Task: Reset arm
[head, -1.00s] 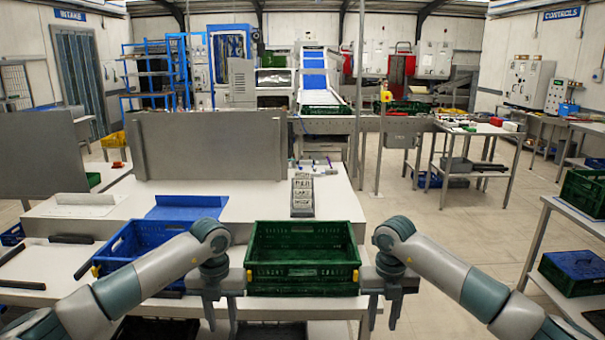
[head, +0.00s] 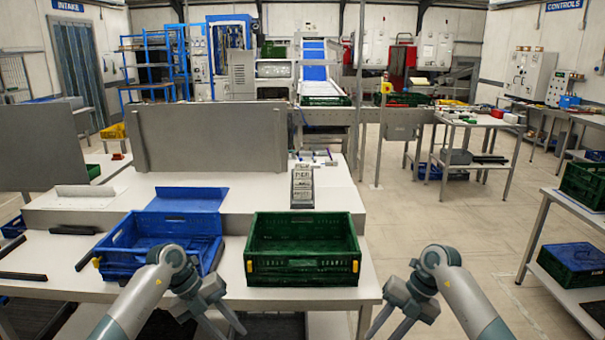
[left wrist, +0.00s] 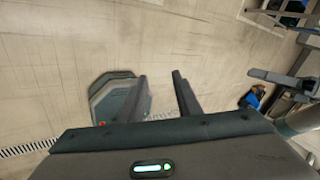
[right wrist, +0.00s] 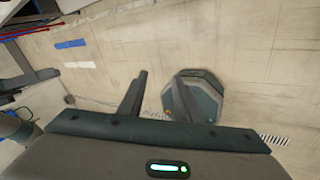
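My left gripper (head: 228,330) hangs in front of the near table edge, below and left of the green crate (head: 303,268). In the left wrist view (left wrist: 160,78) its two fingers stand apart with only floor between them. My right gripper (head: 390,327) is to the right of the table, over the floor. In the right wrist view (right wrist: 160,78) its fingers are also apart and empty. Both grippers are clear of the green crate, which stands upright on the table and looks empty.
A blue crate (head: 125,262) stands on the table left of the green one, partly behind my left arm. A grey panel (head: 210,142) rises behind. A side rack (head: 537,235) with green and blue crates is at the right. Floor between is open.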

